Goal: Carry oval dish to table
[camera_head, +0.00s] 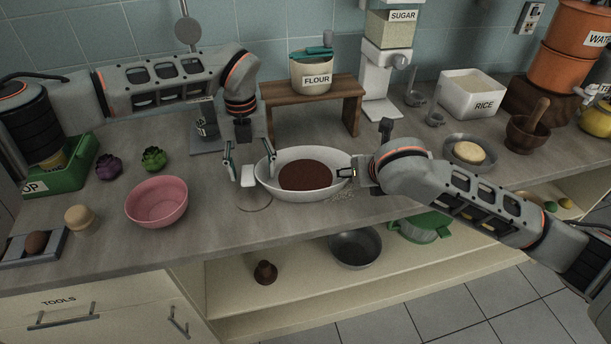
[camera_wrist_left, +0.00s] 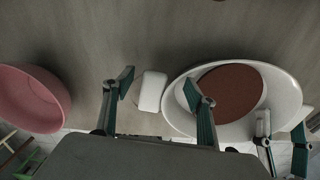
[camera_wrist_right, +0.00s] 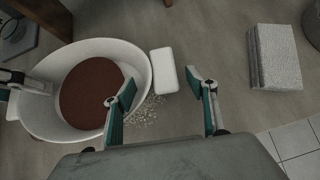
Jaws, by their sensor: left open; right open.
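The white oval dish (camera_head: 268,181) stands on the counter and holds a flat brown filling (camera_head: 306,175). It also shows in the left wrist view (camera_wrist_left: 176,112) and the right wrist view (camera_wrist_right: 137,55). My left gripper (camera_head: 249,168) is open above the dish's left handle (camera_wrist_left: 152,91), a pale tab that shows between its fingers. My right gripper (camera_wrist_right: 169,90) is open at the right end; the other handle (camera_wrist_right: 163,71) shows between and just beyond its fingertips. In the head view my right arm partly hides that handle. No separate table can be made out.
A pink bowl (camera_head: 157,202) stands left of the dish. Pale crumbs (camera_wrist_right: 145,112) lie beside the dish's right end. A wooden stand (camera_head: 313,92) with the flour pot (camera_head: 311,73) is behind. A plate (camera_head: 455,140) with a yellow round lies to the right. Open shelves are below.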

